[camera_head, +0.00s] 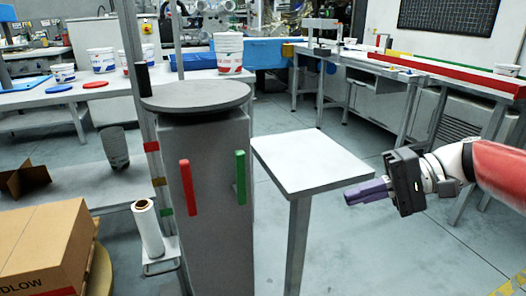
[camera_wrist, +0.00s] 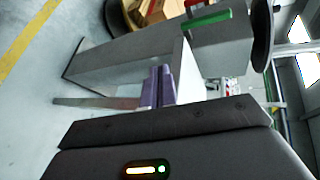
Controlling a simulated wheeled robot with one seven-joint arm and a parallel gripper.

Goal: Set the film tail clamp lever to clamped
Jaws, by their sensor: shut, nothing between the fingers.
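A grey column (camera_head: 217,245) with a round grey top (camera_head: 196,95) carries an upright red bar (camera_head: 187,187) and an upright green bar (camera_head: 240,176). I cannot tell which of these, if either, is the clamp lever. The green bar (camera_wrist: 206,20) also shows in the wrist view, near the top. A white film roll (camera_head: 148,229) stands on a small bracket left of the column. My gripper (camera_head: 349,195) has purple fingers, is shut and empty, and points left, well right of the green bar. Its fingers (camera_wrist: 158,84) show together in the wrist view.
A white-topped stand (camera_head: 310,162) lies between the column and my gripper. A post (camera_head: 143,110) with red, yellow and green marks rises beside the film roll. A cardboard box (camera_head: 40,250) is at the lower left. Open floor lies below my gripper.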

